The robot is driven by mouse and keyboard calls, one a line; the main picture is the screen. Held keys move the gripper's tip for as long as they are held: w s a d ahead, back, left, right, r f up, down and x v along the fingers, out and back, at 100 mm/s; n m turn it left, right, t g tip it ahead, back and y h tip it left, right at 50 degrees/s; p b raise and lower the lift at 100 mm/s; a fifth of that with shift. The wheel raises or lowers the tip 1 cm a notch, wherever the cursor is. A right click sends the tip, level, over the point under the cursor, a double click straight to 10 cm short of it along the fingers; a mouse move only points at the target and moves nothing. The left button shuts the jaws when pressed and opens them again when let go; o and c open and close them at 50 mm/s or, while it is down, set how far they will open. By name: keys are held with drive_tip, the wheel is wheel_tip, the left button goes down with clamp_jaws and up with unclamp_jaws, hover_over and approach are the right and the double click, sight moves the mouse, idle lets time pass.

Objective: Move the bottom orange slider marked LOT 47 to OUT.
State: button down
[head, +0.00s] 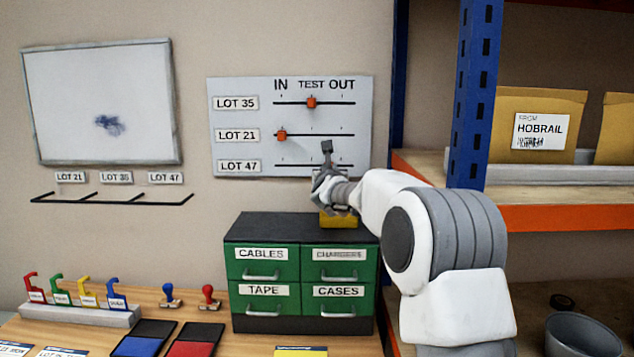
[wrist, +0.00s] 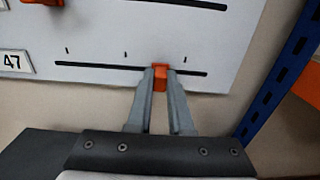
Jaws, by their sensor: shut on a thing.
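The grey slider board (head: 225,88) on the wall has three slots, with IN, TEST and OUT along its top. The bottom slot is beside the LOT 47 label (head: 239,166). In the wrist view, the orange LOT 47 slider (wrist: 160,85) is between the fingers of my gripper (wrist: 161,70), which is shut on it. The slider stands between the TEST tick and the OUT tick, short of the OUT tick. In the head view, my gripper and wrist hide this slider.
The LOT 35 slider (head: 311,102) is at TEST, and the LOT 21 slider (head: 281,135) is at IN. A green drawer cabinet (head: 290,258) stands below the board, with a yellow thing (head: 338,221) on top. A blue shelf post (head: 398,80) rises right of the board.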

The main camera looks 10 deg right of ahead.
drive_tip(key=shift+s+d+b, duration=0.2)
drive_tip(key=shift+d+b, duration=0.5)
drive_tip(key=shift+d, duration=0.25)
drive_tip(key=shift+s+d+b, duration=0.15)
drive_tip(key=shift+d+b, duration=0.5)
drive_tip(key=shift+d, duration=0.25)
drive_tip(key=c, duration=0.8)
unclamp_jaws()
drive_tip(key=shift+d, duration=0.15)
drive_tip(key=shift+s, duration=0.1)
drive_tip(key=shift+s+a, duration=0.2)
drive_tip(key=shift+s, duration=0.1)
drive_tip(key=s+a+b, duration=0.3)
drive_tip(key=s+b, duration=0.2)
drive_tip(key=s, duration=1.1)
drive_tip(key=shift+s+b, duration=0.15)
drive_tip(key=shift+b, duration=0.25)
drive_tip(key=shift+a, duration=0.1)
